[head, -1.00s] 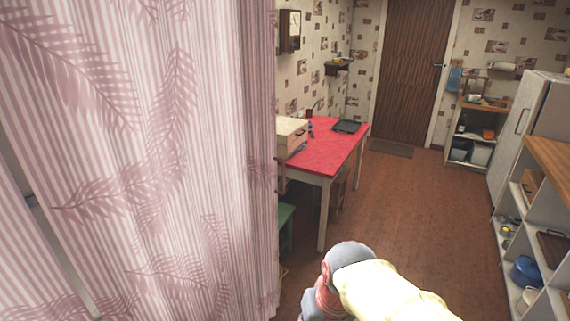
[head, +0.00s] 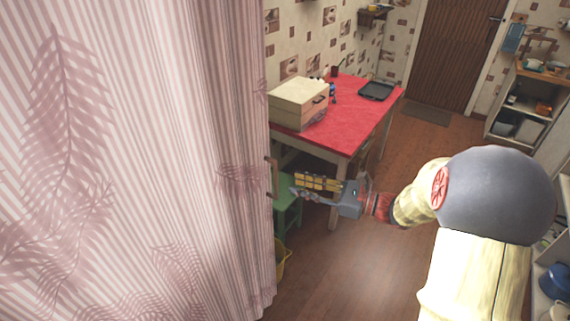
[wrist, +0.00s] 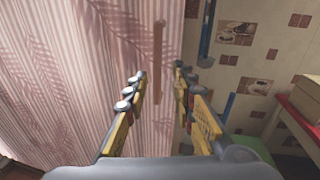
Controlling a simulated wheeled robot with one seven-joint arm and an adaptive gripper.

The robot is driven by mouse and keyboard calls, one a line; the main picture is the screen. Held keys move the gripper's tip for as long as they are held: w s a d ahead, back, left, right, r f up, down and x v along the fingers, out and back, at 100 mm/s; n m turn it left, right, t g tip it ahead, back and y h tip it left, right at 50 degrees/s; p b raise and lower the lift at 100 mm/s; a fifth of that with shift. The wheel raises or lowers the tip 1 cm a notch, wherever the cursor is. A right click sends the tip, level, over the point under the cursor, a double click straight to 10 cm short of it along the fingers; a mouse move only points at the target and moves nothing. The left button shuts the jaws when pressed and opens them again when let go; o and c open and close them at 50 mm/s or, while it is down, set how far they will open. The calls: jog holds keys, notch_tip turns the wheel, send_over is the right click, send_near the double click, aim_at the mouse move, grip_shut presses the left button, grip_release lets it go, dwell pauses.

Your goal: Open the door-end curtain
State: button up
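The pink-and-white striped curtain (head: 130,170) with a leaf pattern fills the left of the head view and hangs in folds. It also fills the left half of the wrist view (wrist: 75,80). My gripper (head: 293,187) is beside the curtain's right edge, its fingers pointing left. In the wrist view my gripper (wrist: 160,76) has its two fingers apart. A brown upright bar (wrist: 158,60) shows against the curtain between and beyond the fingertips. I cannot tell whether they touch it. What lies behind the curtain is hidden.
A red-topped table (head: 345,115) with a beige box (head: 298,102) and dark tray (head: 377,91) stands beyond my gripper. A green stool (head: 289,212) and yellow bucket (head: 281,262) are near the curtain's edge. A brown door (head: 450,60) is at the back. Floor (head: 345,265) is clear.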

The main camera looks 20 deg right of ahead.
jog(key=r, duration=0.1)
jog(key=b, duration=0.2)
send_over(276, 196)
jog(key=shift+w+d+m, duration=0.15)
jog(key=shift+w+m, duration=0.15)
jog(key=shift+m, duration=0.1)
jog(key=shift+c, duration=0.5)
grip_shut()
